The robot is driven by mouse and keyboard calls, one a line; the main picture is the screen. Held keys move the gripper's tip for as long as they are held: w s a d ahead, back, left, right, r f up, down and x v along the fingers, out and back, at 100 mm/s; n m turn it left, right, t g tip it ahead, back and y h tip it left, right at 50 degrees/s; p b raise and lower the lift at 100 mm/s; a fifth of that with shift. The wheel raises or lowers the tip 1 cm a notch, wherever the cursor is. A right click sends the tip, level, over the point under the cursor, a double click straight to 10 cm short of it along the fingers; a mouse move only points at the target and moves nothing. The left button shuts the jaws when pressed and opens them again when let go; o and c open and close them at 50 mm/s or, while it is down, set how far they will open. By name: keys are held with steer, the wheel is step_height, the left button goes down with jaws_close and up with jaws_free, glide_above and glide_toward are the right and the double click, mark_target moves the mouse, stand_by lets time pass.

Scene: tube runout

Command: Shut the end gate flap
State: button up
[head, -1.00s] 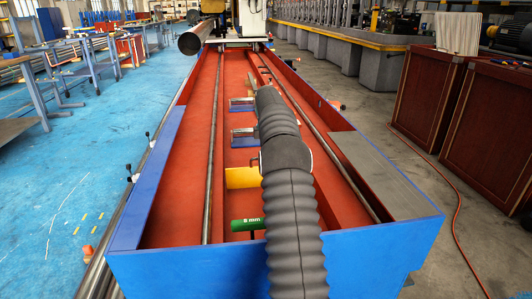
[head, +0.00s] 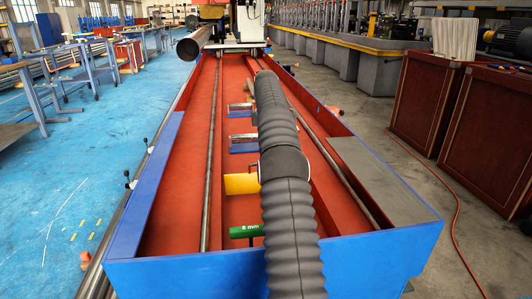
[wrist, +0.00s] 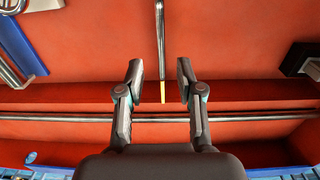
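A yellow flap-like plate (head: 240,184) stands in the red trough in the head view, partly hidden by my arm. A green piece marked "8 mm" (head: 246,231) is nearer, by the blue end wall (head: 185,275). I cannot tell for sure which part is the end gate flap. In the wrist view a thin metal strip with a yellowish tip (wrist: 161,55) runs down between the fingertips of my gripper (wrist: 160,72). My gripper is open, its two fingers on either side of the strip's end, with gaps at both sides. In the head view my arm hides the gripper.
Long rails (head: 211,150) run along the red trough. Blue plates with metal tops (head: 242,138) stand farther along it. A grey plate (head: 370,178) covers the right side. A steel tube (head: 194,43) is at the far end. Brown cabinets (head: 490,120) stand right.

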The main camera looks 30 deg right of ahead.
steer(key=shift+r, duration=0.15)
steer(key=shift+s+d, duration=0.1)
steer(key=c, duration=0.5)
steer(key=shift+t+h, duration=0.3)
steer(key=shift+t, duration=0.1)
steer(key=s+r, duration=0.1)
steer(key=r, duration=0.1)
steer(key=s+r+b, duration=0.1)
steer(key=r, duration=0.1)
steer(key=r+b, duration=0.1)
steer(key=shift+s+a+r, duration=0.25)
steer(key=shift+s+r, duration=0.15)
jaws_close()
steer(key=s+a+m+t+y+b, duration=0.15)
steer(key=s+a+t+b, duration=0.25)
steer(key=s+a, duration=0.45)
steer(key=w+d+f+m+t+p, duration=0.1)
steer(key=w+d+f, duration=0.1)
steer(key=w+f, duration=0.9)
steer(key=shift+w+d+f+m+t, duration=0.2)
steer(key=shift+f+m+t, duration=0.1)
steer(key=shift+m+t, duration=0.1)
